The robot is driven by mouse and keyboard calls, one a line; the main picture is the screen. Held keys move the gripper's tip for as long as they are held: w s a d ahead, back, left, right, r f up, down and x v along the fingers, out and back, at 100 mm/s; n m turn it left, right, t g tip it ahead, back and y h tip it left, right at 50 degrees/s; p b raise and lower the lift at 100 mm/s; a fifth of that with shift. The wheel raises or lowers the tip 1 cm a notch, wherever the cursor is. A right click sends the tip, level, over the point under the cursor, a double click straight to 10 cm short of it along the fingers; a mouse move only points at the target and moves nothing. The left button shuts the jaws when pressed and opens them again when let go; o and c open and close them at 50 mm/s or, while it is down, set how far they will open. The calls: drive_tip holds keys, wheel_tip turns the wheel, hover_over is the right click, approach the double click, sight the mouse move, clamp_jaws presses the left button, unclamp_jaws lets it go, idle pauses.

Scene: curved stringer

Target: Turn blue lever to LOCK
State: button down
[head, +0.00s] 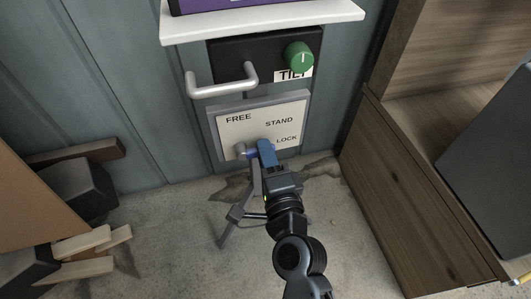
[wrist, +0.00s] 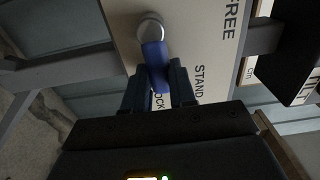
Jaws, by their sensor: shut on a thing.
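The blue lever (wrist: 155,60) is pivoted on a round silver hub (wrist: 150,27) low on a white panel (head: 237,132). The hub (head: 241,149) and a bit of the lever (head: 251,153) also show in the head view. The panel carries the words FREE, STAND and LOCK. In the wrist view the lever points from its hub toward the word LOCK (wrist: 158,101), which my gripper partly covers. My gripper (wrist: 159,76) is shut on the lever's outer part, one finger on each side. In the head view my gripper (head: 263,149) covers most of the lever.
Above the panel are a silver handle (head: 222,83), a green knob (head: 299,57) with a TILT label, and a white shelf (head: 262,22). A wooden cabinet (head: 410,190) stands at right. Boards and dark blocks (head: 80,190) lie at left. A grey stand (head: 232,220) is beside my arm.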

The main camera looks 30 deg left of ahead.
drive_tip(key=shift+f, duration=0.15)
idle(0.3)
drive_tip(key=c, duration=0.9)
unclamp_jaws()
drive_tip(key=shift+b+v, duration=0.35)
drive_tip(key=shift+v, duration=3.6)
